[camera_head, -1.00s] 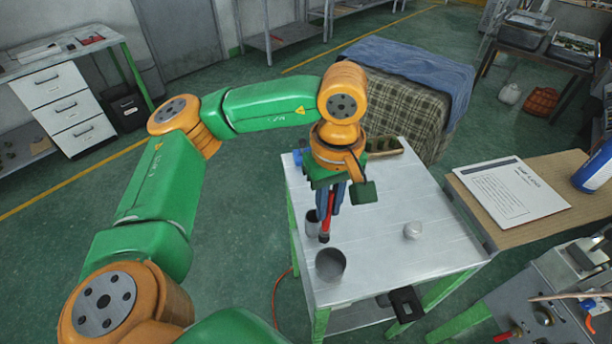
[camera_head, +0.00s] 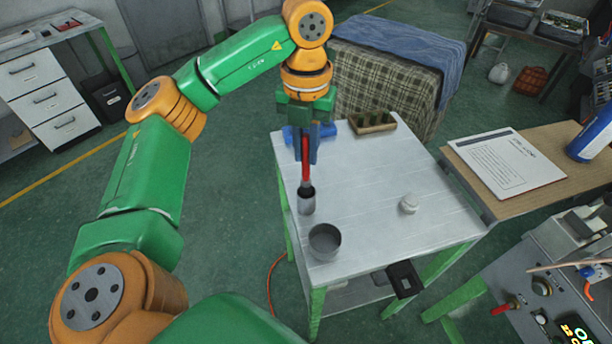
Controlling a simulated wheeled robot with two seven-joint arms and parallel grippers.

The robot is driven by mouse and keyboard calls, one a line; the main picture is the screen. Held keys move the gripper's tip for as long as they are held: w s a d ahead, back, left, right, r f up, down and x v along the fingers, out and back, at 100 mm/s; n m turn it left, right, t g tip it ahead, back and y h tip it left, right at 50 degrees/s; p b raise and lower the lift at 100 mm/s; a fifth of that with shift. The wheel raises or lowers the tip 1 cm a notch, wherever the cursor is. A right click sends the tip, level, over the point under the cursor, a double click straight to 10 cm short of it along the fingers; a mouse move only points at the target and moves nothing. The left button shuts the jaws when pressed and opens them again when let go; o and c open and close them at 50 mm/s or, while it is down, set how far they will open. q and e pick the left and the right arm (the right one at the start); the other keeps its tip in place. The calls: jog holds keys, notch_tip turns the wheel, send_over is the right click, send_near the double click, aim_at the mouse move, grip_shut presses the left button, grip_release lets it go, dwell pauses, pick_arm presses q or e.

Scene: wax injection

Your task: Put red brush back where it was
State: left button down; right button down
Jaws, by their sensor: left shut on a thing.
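The red brush (camera_head: 306,162) is upright, with its dark lower end at the mouth of a narrow grey metal cup (camera_head: 306,203) on the white table. I cannot tell how far the tip is inside the cup. My left gripper (camera_head: 305,150) points down and is shut on the upper part of the brush handle, above the cup. My right gripper is not in view.
A wider grey bowl (camera_head: 325,243) stands close in front of the cup. A small white object (camera_head: 409,204) sits to the right on the table (camera_head: 365,190). A brown box (camera_head: 372,123) and a blue thing (camera_head: 292,134) are at the back. The table's middle is clear.

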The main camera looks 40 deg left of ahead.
aim_at(307, 173)
pick_arm(q)
notch_tip(307, 173, down, 5)
jog(key=shift+w+f+p, duration=0.1)
jog(key=shift+p, duration=0.45)
jog(key=shift+f, duration=0.4)
jog(key=shift+f, duration=0.1)
jog(key=shift+f, duration=0.15)
jog(key=c, duration=0.8)
grip_release()
jog(key=shift+c, duration=0.2)
